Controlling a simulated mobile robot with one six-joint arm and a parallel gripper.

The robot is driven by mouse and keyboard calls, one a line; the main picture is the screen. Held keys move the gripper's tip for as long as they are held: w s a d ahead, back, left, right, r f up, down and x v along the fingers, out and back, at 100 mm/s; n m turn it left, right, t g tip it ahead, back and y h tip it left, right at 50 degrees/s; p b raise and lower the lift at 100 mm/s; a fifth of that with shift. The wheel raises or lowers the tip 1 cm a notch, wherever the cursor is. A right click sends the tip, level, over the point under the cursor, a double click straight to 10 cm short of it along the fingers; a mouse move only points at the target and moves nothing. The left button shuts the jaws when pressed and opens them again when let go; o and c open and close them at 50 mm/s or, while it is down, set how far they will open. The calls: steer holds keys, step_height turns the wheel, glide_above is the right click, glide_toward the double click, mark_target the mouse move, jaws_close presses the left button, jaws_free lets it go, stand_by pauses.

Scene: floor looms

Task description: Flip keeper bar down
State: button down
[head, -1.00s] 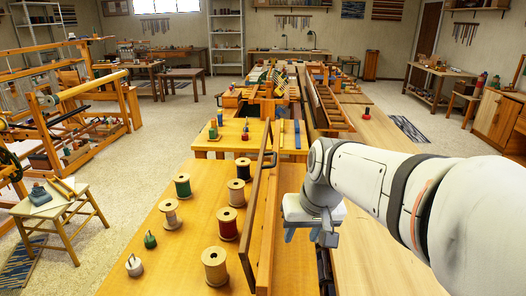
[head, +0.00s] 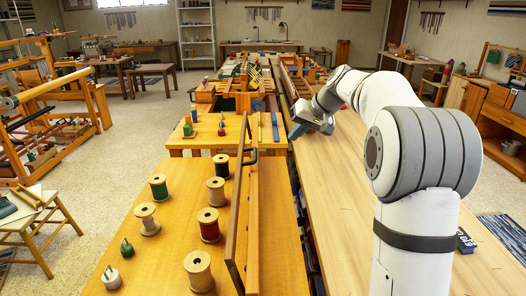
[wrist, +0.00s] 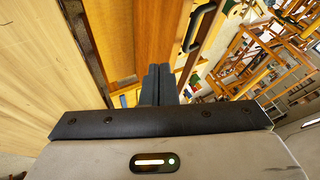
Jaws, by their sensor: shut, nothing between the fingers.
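A long wooden bar (head: 238,205) stands on edge along the right side of the near wooden table; it looks like the keeper bar. A black handle (head: 253,155) sits at its far end and also shows in the wrist view (wrist: 198,27). A lighter wooden rail (head: 253,230) runs close along its right side. My gripper (head: 296,132) is beyond the bar's far end and to its right, apart from it. In the wrist view its two dark fingers (wrist: 158,84) are together with nothing between them. The bar's hinge or pivot cannot be made out.
Several thread spools (head: 209,224) and small weights (head: 111,277) stand on the near table (head: 150,235), left of the bar. A long pale bench top (head: 345,205) lies to the right, mostly clear. Cluttered loom parts (head: 243,100) stand farther back. A stool (head: 40,225) is on the floor at left.

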steer(key=shift+s, duration=0.1)
steer(key=w+a+f+p, duration=0.2)
steer(key=w+a+f, duration=0.2)
steer(key=a+f, duration=0.4)
steer(key=shift+a, duration=0.35)
